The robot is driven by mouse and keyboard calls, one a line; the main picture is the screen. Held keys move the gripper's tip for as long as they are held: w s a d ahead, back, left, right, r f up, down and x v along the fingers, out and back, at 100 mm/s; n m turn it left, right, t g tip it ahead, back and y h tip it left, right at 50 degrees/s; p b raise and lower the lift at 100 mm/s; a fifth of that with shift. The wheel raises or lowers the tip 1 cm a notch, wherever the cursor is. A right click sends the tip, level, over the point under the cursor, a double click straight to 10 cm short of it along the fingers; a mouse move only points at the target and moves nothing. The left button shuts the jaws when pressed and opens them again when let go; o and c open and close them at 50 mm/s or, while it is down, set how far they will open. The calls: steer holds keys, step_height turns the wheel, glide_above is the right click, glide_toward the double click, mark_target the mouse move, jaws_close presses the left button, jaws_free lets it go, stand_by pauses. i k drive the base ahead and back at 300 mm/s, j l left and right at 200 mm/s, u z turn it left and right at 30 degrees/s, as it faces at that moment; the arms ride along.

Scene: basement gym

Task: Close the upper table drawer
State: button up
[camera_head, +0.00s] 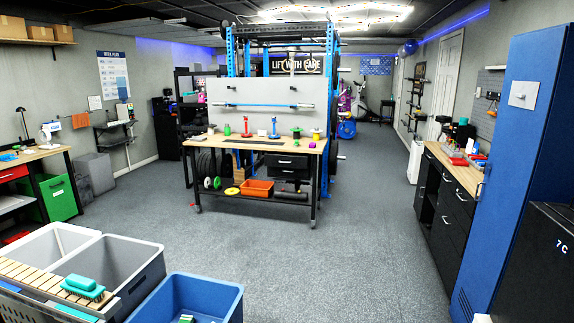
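The workbench table (236,143) stands mid-room in front of a blue rack. Two black drawers hang under the right part of its top. The upper drawer (286,161) looks wider than the lower drawer (290,174) and seems to stand out forward of it, so it appears partly open. Its inside is too small to make out. My gripper is not in view.
Open grey floor (290,250) lies between me and the table. Grey bins (130,262) and a blue bin (190,290) stand at the lower left. A blue locker (520,150) and a black-drawer counter (455,205) line the right. An orange bin (257,188) sits on the table's lower shelf.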

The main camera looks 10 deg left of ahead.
mark_target(295, 160)
steer(key=i+j+u, duration=0.1)
steer(key=i, duration=0.55)
steer(key=i+j+u, duration=0.1)
steer(key=i, duration=0.55)
steer(key=i+l, duration=0.15)
steer(key=i, duration=1.15)
steer(key=i+l, duration=0.15)
steer(key=i, duration=1.15)
steer(key=i+u, duration=0.45)
steer(key=i, duration=0.3)
steer(key=i+l+u, duration=0.15)
steer(key=i+u, duration=0.25)
steer(key=i, duration=0.35)
steer(key=i+j+z, duration=0.2)
steer(key=i, duration=0.2)
steer(key=i+j+z, duration=0.2)
steer(key=i, duration=0.25)
steer(key=i+j+z, duration=0.2)
steer(key=i, duration=0.2)
steer(key=i+j+z, duration=0.45)
steer(key=j, duration=0.3)
steer(key=i+j+z, duration=0.2)
steer(key=j, duration=0.2)
steer(key=i, duration=0.05)
